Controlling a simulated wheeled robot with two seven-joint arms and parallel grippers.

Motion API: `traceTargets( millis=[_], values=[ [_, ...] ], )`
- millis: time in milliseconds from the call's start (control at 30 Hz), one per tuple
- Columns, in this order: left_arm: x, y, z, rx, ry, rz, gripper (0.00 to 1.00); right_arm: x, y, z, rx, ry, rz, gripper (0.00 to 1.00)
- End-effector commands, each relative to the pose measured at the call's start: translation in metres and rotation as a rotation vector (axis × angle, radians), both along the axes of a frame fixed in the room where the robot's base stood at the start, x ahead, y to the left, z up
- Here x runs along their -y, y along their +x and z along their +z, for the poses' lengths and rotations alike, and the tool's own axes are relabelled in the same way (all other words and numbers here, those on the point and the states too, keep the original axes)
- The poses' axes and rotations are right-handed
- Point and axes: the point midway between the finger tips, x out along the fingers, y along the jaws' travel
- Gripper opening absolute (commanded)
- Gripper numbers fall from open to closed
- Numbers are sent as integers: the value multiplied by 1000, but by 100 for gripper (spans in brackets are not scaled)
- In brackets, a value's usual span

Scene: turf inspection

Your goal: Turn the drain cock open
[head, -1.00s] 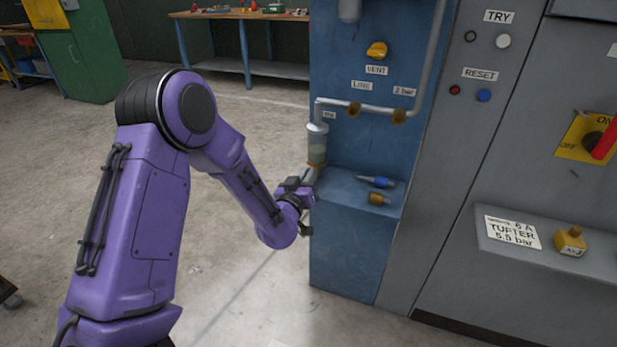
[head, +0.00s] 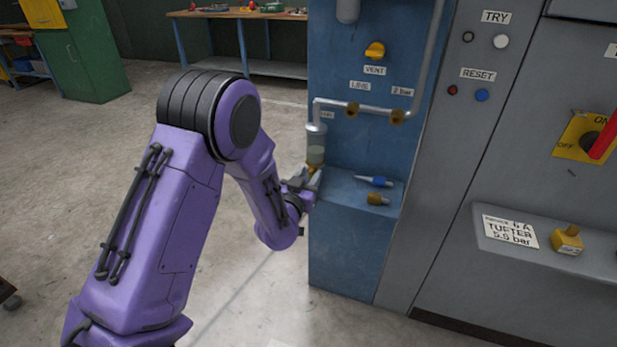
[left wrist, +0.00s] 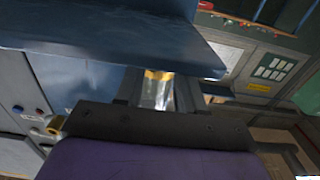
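A clear filter bowl (head: 316,152) hangs under the grey pipe at the left edge of the blue panel. A small brass-yellow part, seemingly the drain cock (head: 312,167), sits at its foot, partly hidden by my left gripper (head: 312,182). That gripper reaches the bowl's underside from below left. In the left wrist view a shiny piece with a yellow band (left wrist: 157,76) shows between the two dark fingers of my left gripper (left wrist: 156,92). I cannot tell whether the fingers press on it. My right gripper is not in view.
A blue ledge (head: 345,186) juts out right beside the gripper. A blue-tipped fitting (head: 374,181) and a brass fitting (head: 377,199) lie on it. The yellow vent knob (head: 375,51) is above.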

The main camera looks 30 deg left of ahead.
Motion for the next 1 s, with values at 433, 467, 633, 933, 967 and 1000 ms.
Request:
traceTargets(
  millis=[433,467,633,933,967,1000],
  values=[
    [10,-38,-1,-3,1,-1,38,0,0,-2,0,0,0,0],
    [12,-46,-1,-3,1,-2,38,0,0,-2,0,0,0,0],
    [20,-83,-1,-2,1,-1,38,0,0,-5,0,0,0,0],
    [25,-103,0,0,0,0,38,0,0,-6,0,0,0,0],
    [25,-103,0,0,0,0,38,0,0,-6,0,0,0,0],
    [25,-102,0,0,-1,0,38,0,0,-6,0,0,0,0]
  ],
)
